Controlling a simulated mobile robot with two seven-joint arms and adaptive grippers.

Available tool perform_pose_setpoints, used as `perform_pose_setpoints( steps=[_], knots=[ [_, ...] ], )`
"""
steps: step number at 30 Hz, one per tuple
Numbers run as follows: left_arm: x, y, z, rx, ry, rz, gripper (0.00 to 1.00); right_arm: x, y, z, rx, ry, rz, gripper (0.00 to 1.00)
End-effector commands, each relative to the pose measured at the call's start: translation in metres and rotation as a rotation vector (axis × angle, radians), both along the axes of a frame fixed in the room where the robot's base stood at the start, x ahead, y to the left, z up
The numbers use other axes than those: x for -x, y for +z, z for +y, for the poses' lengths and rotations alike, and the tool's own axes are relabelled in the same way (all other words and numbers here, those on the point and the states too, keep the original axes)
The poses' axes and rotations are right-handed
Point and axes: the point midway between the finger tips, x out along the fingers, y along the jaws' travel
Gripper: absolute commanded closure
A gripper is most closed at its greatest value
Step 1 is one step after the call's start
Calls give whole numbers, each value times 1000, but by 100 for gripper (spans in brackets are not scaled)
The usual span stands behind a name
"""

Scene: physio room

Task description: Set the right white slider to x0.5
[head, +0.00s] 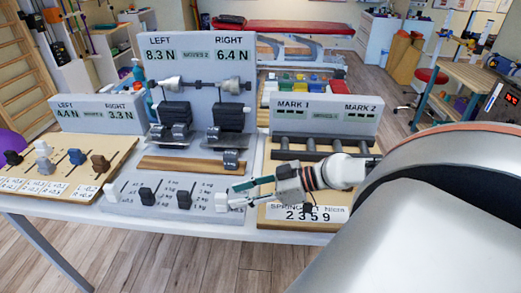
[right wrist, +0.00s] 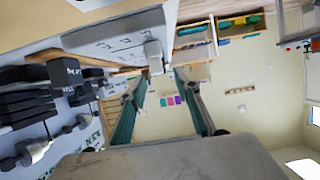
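A grey sloped panel (head: 165,207) at the table's front edge carries a left white slider (head: 110,192), two black sliders (head: 147,196) (head: 184,197) and the right white slider (head: 222,202). The right white slider sits low in its slot. The scale marks beside it are too small to read surely. My right gripper (head: 231,196) comes in from the right, its fingers apart and its tips close to this slider. In the right wrist view a white knob (right wrist: 154,57) stands just beyond the open fingertips (right wrist: 163,72); contact cannot be told. My left gripper is out of view.
Behind the panel stand a wooden strip (head: 190,165) and a stand with black weights and a force display (head: 200,55). A wooden board with several coloured knobs (head: 65,165) lies at left. A roller board with a number label (head: 300,212) is under my right arm.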

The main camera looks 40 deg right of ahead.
Motion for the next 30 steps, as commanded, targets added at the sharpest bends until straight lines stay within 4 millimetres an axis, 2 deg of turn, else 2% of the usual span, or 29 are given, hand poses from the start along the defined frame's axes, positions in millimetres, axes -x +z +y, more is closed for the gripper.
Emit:
perform_pose_setpoints(
  steps=[13,30],
  knots=[
    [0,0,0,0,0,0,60,34,18,-28,-3,-2,2,68],
    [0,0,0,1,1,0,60,39,21,-32,-1,0,0,68]
  ],
)
